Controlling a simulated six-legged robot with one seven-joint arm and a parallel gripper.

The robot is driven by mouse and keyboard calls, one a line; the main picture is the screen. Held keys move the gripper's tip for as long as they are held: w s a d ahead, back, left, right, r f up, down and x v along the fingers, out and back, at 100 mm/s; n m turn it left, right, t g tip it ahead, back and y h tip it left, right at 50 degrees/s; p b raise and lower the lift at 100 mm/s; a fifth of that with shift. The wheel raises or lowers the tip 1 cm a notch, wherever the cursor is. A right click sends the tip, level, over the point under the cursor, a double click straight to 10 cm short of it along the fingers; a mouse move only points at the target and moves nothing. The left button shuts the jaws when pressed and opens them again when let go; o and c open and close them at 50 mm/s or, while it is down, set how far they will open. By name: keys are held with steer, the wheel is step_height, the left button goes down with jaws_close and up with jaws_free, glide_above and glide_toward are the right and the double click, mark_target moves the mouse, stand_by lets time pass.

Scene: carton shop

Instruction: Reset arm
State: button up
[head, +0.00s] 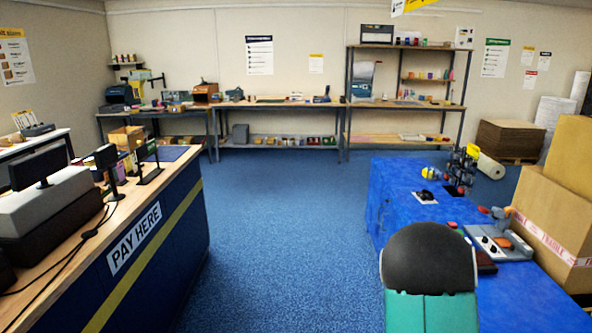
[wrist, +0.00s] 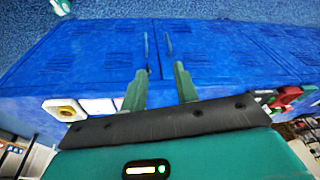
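My gripper (wrist: 160,82) shows in the wrist view. Its two green fingers stand apart with nothing between them. They point toward a blue cabinet front (wrist: 95,50) with vent slots and two upright handles. Part of my arm, a dark rounded cap above a teal block, rises at the lower right of the head view. My gripper cannot be made out in the head view.
A blue workbench (head: 395,185) with small tools and a grey panel (head: 500,242) stands at right, beside stacked cardboard boxes (head: 553,215). A pay counter (head: 150,235) is at left. Blue floor (head: 275,220) lies clear between them. Shelving (head: 345,100) lines the back wall.

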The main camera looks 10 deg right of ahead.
steer(key=s+a+r+n+t+y, duration=0.15)
steer(key=a+r+n, duration=0.25)
steer(key=a+r, duration=0.5)
steer(key=s+a+r+n+t+y, duration=0.15)
steer(key=a+r+n, duration=0.25)
steer(key=a+r, duration=0.6)
steer(key=s+a+r+n+t, duration=0.1)
steer(key=s+a+r+n, duration=0.1)
steer(key=s+a+n, duration=0.2)
steer(key=s+a+r+n, duration=0.3)
steer(key=s+a+n, duration=0.2)
steer(key=s+a, duration=0.6)
steer(key=shift+s+a+n+t, duration=0.2)
steer(key=shift+n+t, duration=0.1)
steer(key=shift+t, duration=0.1)
